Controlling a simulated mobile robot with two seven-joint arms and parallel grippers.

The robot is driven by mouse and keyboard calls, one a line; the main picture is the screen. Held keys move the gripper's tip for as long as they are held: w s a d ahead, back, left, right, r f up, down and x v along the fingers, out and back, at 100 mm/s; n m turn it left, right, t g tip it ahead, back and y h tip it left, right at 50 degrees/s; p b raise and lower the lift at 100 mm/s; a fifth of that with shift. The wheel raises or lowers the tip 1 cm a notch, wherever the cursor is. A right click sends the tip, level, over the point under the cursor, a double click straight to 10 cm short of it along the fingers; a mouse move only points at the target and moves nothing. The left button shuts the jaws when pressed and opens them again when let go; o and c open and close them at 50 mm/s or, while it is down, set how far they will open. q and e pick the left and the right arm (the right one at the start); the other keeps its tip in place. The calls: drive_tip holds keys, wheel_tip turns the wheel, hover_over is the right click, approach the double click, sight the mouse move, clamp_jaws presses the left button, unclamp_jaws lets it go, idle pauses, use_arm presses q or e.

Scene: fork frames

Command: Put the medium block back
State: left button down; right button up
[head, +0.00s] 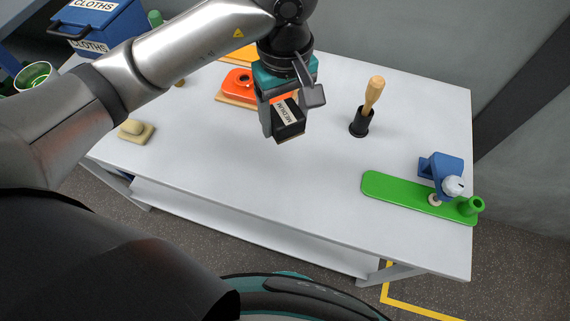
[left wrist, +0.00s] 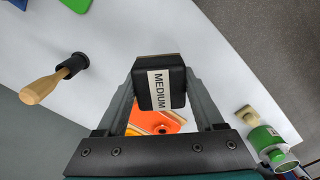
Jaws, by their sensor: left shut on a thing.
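The medium block is a black block (head: 289,122) with a white label. In the left wrist view the label on the block (left wrist: 172,88) reads MEDIUM. My left gripper (head: 284,113) is shut on it, with one finger on each side, and appears to hold it above the table. Part of the block is hidden behind the fingers in the head view. My right gripper is not in view.
Behind the gripper lie an orange thing (head: 238,82) and a wooden board. A wooden-handled tool stands in a black holder (head: 359,123). A green board (head: 405,193) with blue and white parts lies at right. A beige block (head: 136,131) sits at left. The table's front middle is clear.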

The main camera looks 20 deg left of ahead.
use_arm(q)
drive_tip(key=b, duration=0.1)
hover_over(285, 172)
wheel_tip(285, 172, down, 13)
drive_tip(key=shift+f, duration=2.05)
drive_tip(key=shift+b, duration=0.3)
drive_tip(key=shift+f, duration=0.2)
unclamp_jaws()
drive_tip(key=shift+r, duration=0.1)
